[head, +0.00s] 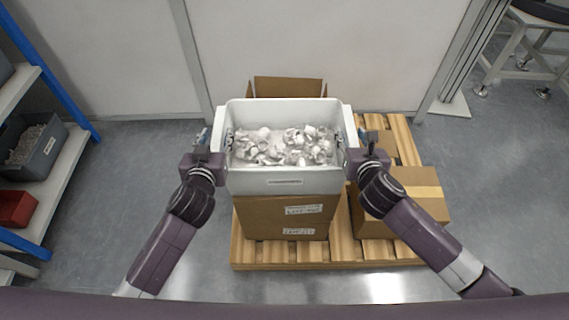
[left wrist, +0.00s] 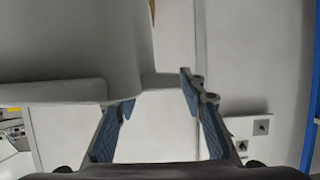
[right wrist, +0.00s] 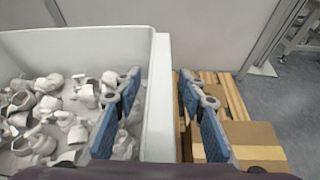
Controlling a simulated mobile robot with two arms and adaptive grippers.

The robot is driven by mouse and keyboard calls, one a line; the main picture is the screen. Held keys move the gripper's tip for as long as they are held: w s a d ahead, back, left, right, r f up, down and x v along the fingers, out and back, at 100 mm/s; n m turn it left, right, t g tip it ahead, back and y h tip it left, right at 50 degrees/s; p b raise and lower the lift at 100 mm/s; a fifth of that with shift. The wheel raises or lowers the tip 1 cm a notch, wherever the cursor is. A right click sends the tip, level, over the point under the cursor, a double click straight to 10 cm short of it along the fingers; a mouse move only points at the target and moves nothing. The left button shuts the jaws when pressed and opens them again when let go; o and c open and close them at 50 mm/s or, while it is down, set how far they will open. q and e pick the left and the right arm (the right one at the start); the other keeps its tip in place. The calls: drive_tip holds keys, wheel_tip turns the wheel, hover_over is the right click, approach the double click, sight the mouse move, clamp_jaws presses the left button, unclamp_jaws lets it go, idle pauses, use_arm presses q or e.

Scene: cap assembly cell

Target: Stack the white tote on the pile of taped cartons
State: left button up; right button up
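The white tote (head: 285,182), full of small white caps or fittings, sits level above the pile of taped cartons (head: 262,218). It appears to rest on the pile, though its underside is hidden. My left gripper (head: 214,138) is at the tote's left side and my right gripper (head: 358,138) at its right side. In the right wrist view the fingers (right wrist: 160,85) are spread, one inside and one outside the tote wall (right wrist: 158,110), with gaps showing. In the left wrist view the fingers (left wrist: 160,90) are also apart beside the tote's rim (left wrist: 60,92).
The pile stands on a wooden pallet (head: 300,254). Another taped carton (head: 425,206) stands on its right part. A brown carton panel (head: 289,86) rises behind the tote. A blue shelf (head: 62,92) with bins is at the left. A wall stands behind; grey floor is clear on both sides.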

drive_tip(key=shift+s, duration=0.1)
use_arm(q)
drive_tip(key=v, duration=0.9)
drive_tip(key=shift+s, duration=0.3)
use_arm(e)
drive_tip(key=v, duration=1.2)
use_arm(q)
drive_tip(key=shift+r, duration=0.1)
use_arm(e)
drive_tip(key=shift+a, duration=0.1)
